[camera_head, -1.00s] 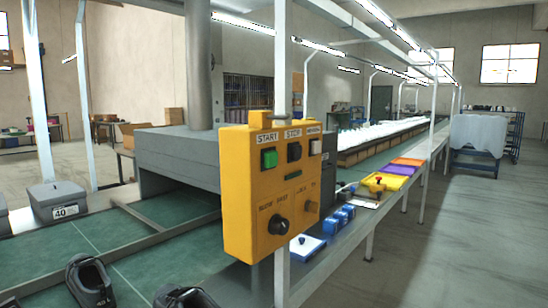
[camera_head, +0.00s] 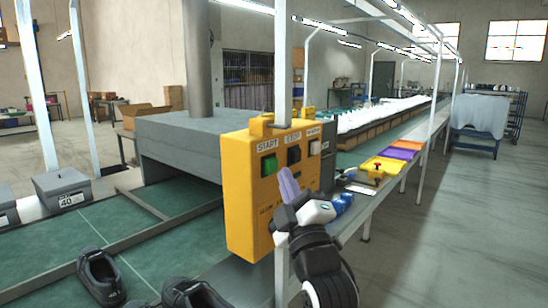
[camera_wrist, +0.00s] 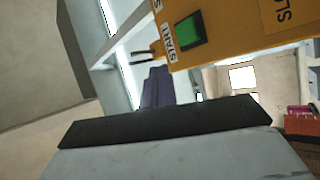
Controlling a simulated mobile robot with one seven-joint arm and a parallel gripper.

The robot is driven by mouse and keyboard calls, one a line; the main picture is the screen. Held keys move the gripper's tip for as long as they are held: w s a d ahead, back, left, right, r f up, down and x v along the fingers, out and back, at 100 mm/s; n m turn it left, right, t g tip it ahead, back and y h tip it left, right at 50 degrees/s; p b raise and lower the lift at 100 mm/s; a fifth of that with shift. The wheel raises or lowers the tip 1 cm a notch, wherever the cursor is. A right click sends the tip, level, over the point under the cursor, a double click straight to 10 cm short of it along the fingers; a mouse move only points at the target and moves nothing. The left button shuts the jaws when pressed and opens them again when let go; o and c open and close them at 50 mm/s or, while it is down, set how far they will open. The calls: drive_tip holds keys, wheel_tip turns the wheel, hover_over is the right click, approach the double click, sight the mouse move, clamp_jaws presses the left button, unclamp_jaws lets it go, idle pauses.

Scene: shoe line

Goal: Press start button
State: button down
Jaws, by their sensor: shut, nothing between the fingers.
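The yellow control box (camera_head: 236,190) hangs on a white post beside the conveyor line. Its green start button (camera_head: 269,165) is at the upper left of its face, under the START label, left of the black stop button (camera_head: 293,155). In the wrist view the green start button (camera_wrist: 190,30) is at the top, with its label beside it. My gripper (camera_head: 287,184) is shut and empty, its purple fingers pointing up in front of the box, below and right of the start button. The fingers also show in the wrist view (camera_wrist: 157,86), apart from the button. My gripper hides the lower knobs.
Dark shoes (camera_head: 100,277) lie on the green conveyor at the lower left. A grey shoebox (camera_head: 62,190) stands at the left. Yellow, purple and orange trays (camera_head: 385,165) line the bench right of the box. The floor at right is clear.

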sight(271, 166)
drive_tip(key=d+h, duration=0.2)
drive_tip(key=d, duration=0.5)
drive_tip(key=shift+w+f+h+p, duration=0.3)
drive_tip(key=shift+p, duration=0.05)
drive_tip(key=shift+w, duration=0.1)
drive_tip(key=w+a+p, duration=0.3)
drive_tip(key=w+a, duration=0.2)
drive_tip(key=a, duration=0.2)
drive_tip(key=shift+w, duration=0.1)
idle(1.7)
drive_tip(key=shift+w+a, duration=0.2)
drive_tip(key=shift+a, duration=0.15)
